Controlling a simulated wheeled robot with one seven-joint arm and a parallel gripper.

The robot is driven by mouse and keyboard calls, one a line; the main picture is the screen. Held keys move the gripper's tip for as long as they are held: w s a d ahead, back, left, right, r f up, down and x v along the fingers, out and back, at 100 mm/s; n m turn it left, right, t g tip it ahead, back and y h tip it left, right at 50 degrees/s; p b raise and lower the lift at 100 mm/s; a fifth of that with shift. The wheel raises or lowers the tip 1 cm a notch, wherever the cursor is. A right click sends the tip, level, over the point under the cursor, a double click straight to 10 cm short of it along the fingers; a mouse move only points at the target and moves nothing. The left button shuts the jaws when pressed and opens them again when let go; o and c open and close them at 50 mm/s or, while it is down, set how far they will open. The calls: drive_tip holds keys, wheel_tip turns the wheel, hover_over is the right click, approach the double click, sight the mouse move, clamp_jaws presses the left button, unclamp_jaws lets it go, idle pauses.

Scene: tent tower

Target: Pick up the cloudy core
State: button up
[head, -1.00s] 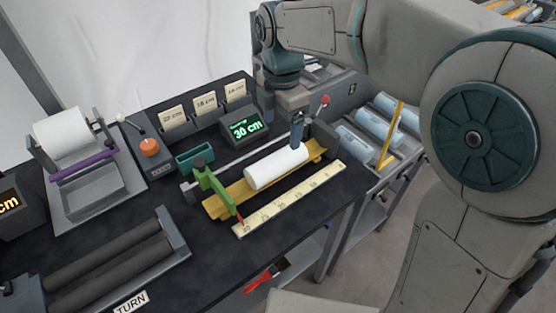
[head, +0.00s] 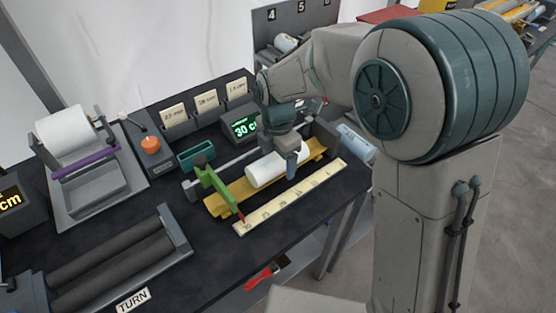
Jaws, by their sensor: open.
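A whitish cylinder (head: 262,171), which may be the cloudy core, lies on its side in a yellow cradle (head: 225,204) on the dark bench. My gripper (head: 288,162) points down at the cylinder's right part, with one finger showing on its near side. The other finger is hidden, and I cannot tell whether the fingers touch the cylinder. The gripper is open.
A green stop arm (head: 214,184) stands at the cradle's left end and a ruler strip (head: 290,198) runs along its front. A display (head: 240,126) reading 30 cm stands behind. Pale blue cylinders (head: 352,139) lie to the right. Rollers (head: 110,262) stand front left.

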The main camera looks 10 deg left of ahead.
drive_tip(key=shift+f, duration=0.65)
drive_tip(key=c, duration=1.3)
drive_tip(key=shift+c, duration=0.3)
drive_tip(key=shift+r, duration=0.15)
